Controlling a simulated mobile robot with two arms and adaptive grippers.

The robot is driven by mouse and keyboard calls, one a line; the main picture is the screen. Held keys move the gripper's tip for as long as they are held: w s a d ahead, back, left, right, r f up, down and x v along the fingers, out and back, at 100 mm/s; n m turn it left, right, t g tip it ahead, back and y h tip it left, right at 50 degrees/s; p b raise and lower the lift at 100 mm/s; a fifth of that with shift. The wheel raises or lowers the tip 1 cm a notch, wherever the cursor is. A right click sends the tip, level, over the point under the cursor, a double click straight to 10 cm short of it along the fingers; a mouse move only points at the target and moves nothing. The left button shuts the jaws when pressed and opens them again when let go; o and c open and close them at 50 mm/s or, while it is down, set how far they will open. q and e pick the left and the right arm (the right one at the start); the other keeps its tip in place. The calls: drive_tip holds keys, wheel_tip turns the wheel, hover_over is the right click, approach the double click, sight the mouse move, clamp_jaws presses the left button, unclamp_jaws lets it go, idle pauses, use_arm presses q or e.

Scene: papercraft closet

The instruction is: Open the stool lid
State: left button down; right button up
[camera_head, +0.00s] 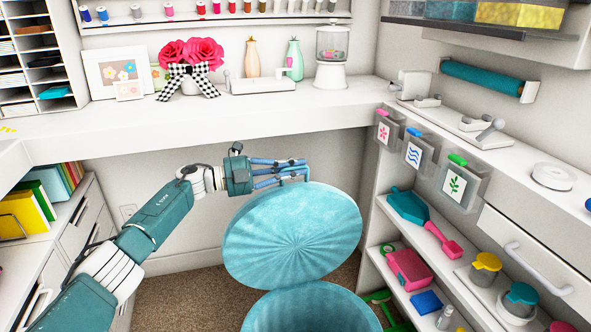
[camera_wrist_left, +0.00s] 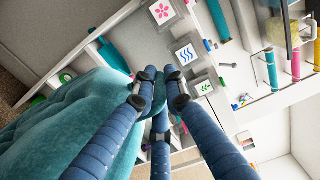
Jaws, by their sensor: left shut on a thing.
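The stool lid (camera_head: 293,238) is a round teal velvet disc with pleats meeting at its middle. It is tilted up, its pleated face toward the head camera, above the round teal stool body (camera_head: 310,310) at the bottom edge. My left gripper (camera_head: 300,172) is at the lid's upper edge, with its blue fingers shut on the rim. In the left wrist view, the lid (camera_wrist_left: 45,115) fills the left side, against the fingers of my left gripper (camera_wrist_left: 160,92). My right gripper is in neither view.
A white counter (camera_head: 230,120) runs behind and above the lid. A white shelf unit with a teal dustpan (camera_head: 408,206) and a pink box (camera_head: 408,268) stands close on the right. White drawers (camera_head: 80,235) stand at left. Brown carpet (camera_head: 185,300) is bare left of the stool.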

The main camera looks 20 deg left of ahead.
use_arm(q)
drive_tip(key=shift+r, duration=0.1)
drive_tip(key=c, duration=1.8)
unclamp_jaws()
drive_tip(key=shift+d, duration=0.1)
drive_tip(key=v, duration=1.2)
